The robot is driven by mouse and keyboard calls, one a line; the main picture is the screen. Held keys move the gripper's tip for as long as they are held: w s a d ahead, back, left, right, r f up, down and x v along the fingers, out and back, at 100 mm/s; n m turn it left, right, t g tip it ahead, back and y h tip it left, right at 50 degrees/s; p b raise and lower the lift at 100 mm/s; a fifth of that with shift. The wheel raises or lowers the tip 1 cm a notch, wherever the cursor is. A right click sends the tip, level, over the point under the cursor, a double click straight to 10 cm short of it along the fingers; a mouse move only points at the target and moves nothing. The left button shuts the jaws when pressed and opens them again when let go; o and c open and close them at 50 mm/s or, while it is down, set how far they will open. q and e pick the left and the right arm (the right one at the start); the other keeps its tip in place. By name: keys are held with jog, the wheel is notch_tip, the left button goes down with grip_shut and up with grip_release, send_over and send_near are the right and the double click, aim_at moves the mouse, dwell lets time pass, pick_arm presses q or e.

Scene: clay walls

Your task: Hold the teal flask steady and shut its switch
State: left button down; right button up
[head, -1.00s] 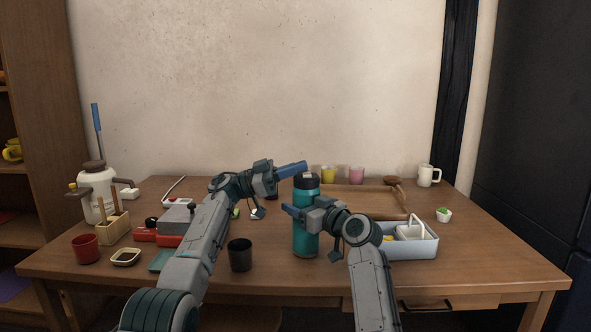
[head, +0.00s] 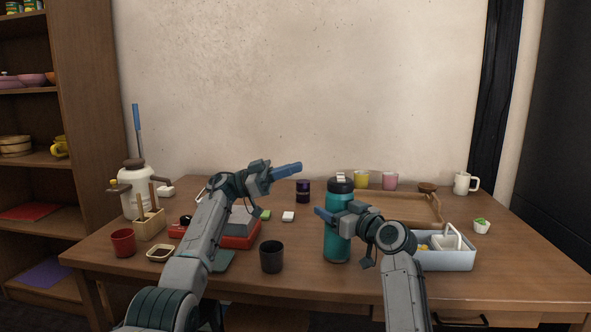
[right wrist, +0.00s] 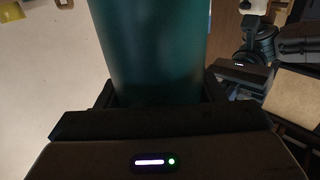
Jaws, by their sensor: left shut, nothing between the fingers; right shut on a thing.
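The teal flask (head: 337,241) stands upright on the table, right of the middle in the head view. Its lid is black, with a small pale switch (head: 341,177) on top; its exact position is too small to tell. My right gripper (head: 328,215) is shut on the flask's body at mid-height. In the right wrist view the teal body (right wrist: 148,50) fills the space between the fingers. My left gripper (head: 288,170) is shut and empty. It is in the air left of the lid, a little higher, with a clear gap to it.
A black cup (head: 271,257) stands left of the flask. A blue-grey bin (head: 450,260) sits close on the right, and a wooden tray (head: 415,205) lies behind. A dark purple jar (head: 303,190) stands beneath my left gripper's tip. Several other items crowd the table's left.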

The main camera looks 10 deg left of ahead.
aim_at(341, 177)
pick_arm(q)
jog(key=shift+r, duration=0.2)
jog(key=x, duration=0.9)
jog(key=shift+d, duration=0.3)
jog(key=f, duration=0.3)
jog(key=shift+w+d, duration=0.15)
jog(key=shift+d, duration=0.05)
jog(key=shift+f, duration=0.45)
